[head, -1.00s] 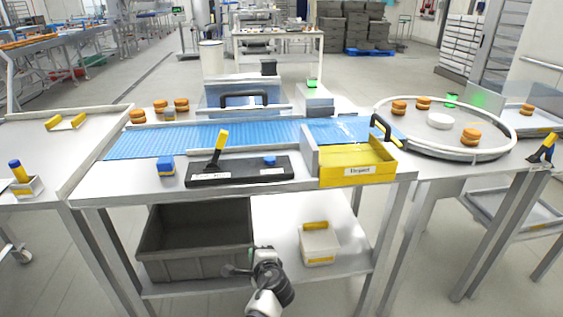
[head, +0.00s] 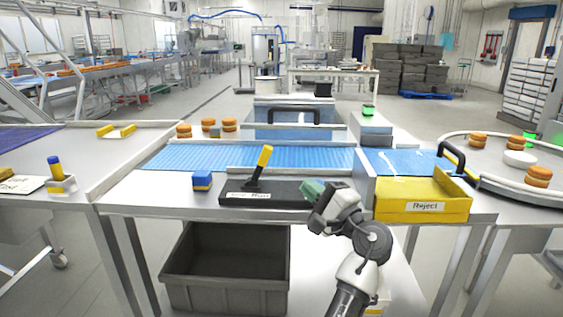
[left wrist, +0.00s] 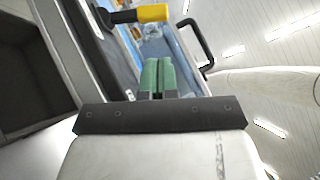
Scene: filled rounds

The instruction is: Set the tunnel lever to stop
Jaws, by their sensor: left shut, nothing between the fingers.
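The lever (head: 262,165) has a yellow grip on a black stalk and leans to the right. It rises from a black base plate (head: 285,198) with small white labels on its front that are too small to read surely. My left gripper (head: 311,190) has green fingertips and is shut and empty. It is at the right part of the base plate, right of the lever and apart from it. In the left wrist view the lever's yellow grip (left wrist: 153,12) is above the closed fingertips (left wrist: 158,75). My right gripper is not in view.
A yellow Reject bin (head: 422,203) stands just right of my gripper. A blue block (head: 202,180) sits left of the base plate. The blue conveyor (head: 240,157) runs behind, with a black-handled cover (head: 295,118) beyond. A grey crate (head: 228,265) is below.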

